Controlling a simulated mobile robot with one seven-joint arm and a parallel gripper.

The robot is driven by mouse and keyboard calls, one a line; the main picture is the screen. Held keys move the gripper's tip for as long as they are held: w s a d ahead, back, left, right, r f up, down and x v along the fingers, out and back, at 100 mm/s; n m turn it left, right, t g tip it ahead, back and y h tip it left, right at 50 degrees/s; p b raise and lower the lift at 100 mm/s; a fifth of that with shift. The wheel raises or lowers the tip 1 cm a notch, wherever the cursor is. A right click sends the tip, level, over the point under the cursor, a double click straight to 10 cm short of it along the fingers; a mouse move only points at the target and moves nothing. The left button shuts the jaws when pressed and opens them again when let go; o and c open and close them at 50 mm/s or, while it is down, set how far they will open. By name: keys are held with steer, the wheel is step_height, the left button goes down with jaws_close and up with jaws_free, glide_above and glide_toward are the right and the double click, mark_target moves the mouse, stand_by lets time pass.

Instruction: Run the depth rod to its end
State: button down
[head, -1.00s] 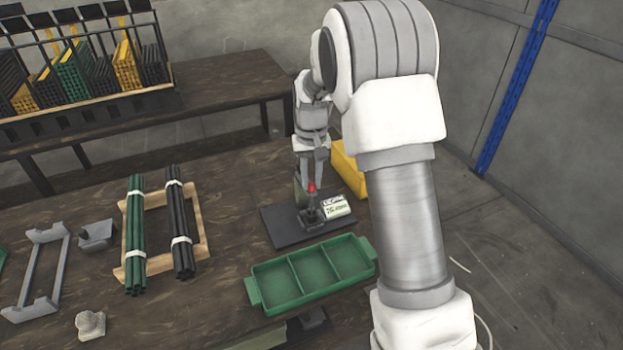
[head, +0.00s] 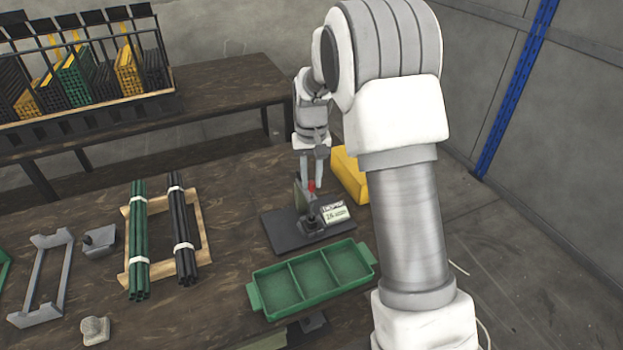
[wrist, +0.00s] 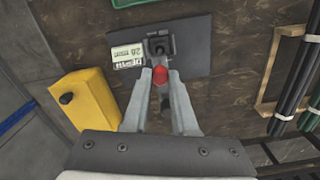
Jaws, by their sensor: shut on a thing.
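The press (head: 296,237) is a dark flat base with a small upright at its middle, on the wooden table. A red knob (head: 311,187) tops the upright, and I take it as the end of the depth rod. My gripper (head: 312,186) points down and is shut on the red knob. In the wrist view the knob (wrist: 159,77) sits between the fingertips (wrist: 160,74). The rod below the knob is mostly hidden.
A green three-part tray (head: 280,263) lies in front of the press. A yellow box (head: 349,174) stands behind it to the right. Green rods (head: 138,230) and black rods (head: 183,230) lie bundled on a wooden frame to the left. Bare table lies between.

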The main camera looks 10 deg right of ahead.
mark_target(311, 183)
steer(key=shift+w+r, duration=0.15)
steer(key=shift+r, duration=0.15)
steer(key=c, duration=1)
jaws_free()
steer(key=o, duration=0.3)
step_height(311, 183, up, 17)
steer(key=p, duration=0.2)
steer(key=shift+r, duration=0.2)
